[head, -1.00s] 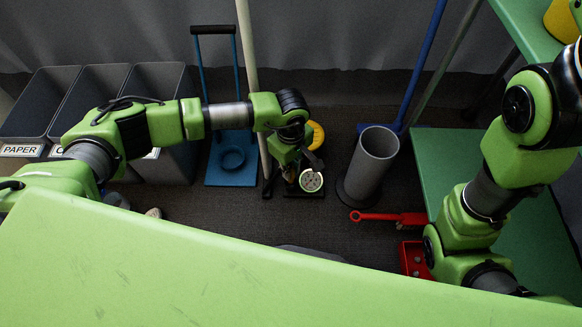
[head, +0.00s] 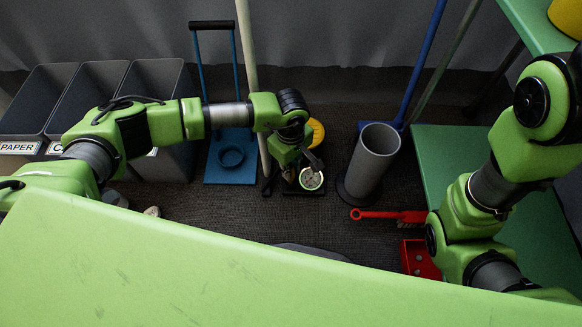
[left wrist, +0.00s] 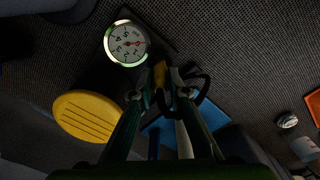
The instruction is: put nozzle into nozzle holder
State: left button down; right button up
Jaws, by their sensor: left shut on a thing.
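A small yellow piece, seemingly the nozzle (left wrist: 160,74), is between the fingertips of my left gripper (left wrist: 158,92) in the left wrist view. In the head view my left gripper (head: 290,168) points down beside a round white gauge (head: 311,179) on a dark base. The gauge also shows in the left wrist view (left wrist: 127,44), left of the fingertips and apart from them. A black loop (left wrist: 203,84), perhaps a hose, lies right of the fingers. I cannot make out the nozzle holder. My right arm shows, but its gripper is out of view.
A yellow disc (head: 316,131) stands behind the gauge. A blue trolley (head: 231,171) is to the left and a grey tube (head: 372,158) to the right. A red brush (head: 385,215), a red box (head: 418,260) and a green surface (head: 446,150) lie further right. Grey bins (head: 158,80) stand left.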

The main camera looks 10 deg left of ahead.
pick_arm(q)
jog(key=shift+f+b, duration=0.4)
jog(key=shift+f, duration=0.15)
jog(key=shift+f, duration=0.35)
jog(key=c, duration=1.9)
grip_release()
jog(key=shift+o, duration=0.6)
jog(key=o, duration=0.4)
jog(key=shift+r, duration=0.1)
